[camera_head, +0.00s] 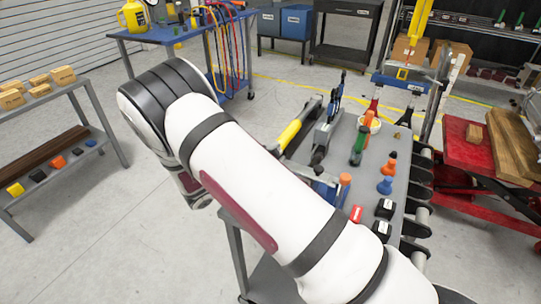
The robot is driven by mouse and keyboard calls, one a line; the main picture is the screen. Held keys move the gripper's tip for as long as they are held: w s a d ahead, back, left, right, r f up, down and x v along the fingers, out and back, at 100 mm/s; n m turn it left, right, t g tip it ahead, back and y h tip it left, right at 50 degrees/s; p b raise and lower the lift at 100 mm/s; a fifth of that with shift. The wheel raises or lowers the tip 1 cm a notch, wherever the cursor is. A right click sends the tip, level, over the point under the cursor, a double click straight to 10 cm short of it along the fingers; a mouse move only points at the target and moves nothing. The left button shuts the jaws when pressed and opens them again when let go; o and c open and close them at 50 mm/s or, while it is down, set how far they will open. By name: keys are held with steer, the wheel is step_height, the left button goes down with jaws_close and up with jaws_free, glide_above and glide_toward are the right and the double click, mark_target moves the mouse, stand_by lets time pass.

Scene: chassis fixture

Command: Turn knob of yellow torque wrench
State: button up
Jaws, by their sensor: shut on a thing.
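A yellow-handled tool with a grey end, which looks like the yellow torque wrench (289,134), lies at the far left side of the grey worktable (351,190). My white arm crosses in front and covers the tool's lower left end. I cannot make out a knob on it. My arm bends at the upper left and its further links go down behind my own upper arm. My gripper is hidden there, so its contact with the wrench does not show.
On the worktable stand a green-handled tool (358,146), orange and blue pieces (385,185), a red block (356,214) and black boxes (386,208). A shelf (100,120) stands left, a blue bench (160,36) behind, and a red cart (470,150) right.

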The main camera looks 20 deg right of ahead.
steer(key=shift+n, duration=0.4)
steer(key=o, duration=0.9)
steer(key=shift+f, duration=0.1)
steer(key=shift+a, duration=0.1)
steer(key=v, duration=1.1)
steer(key=shift+s+a+f, duration=0.1)
steer(key=shift+s+a, duration=0.1)
steer(key=shift+a, duration=0.15)
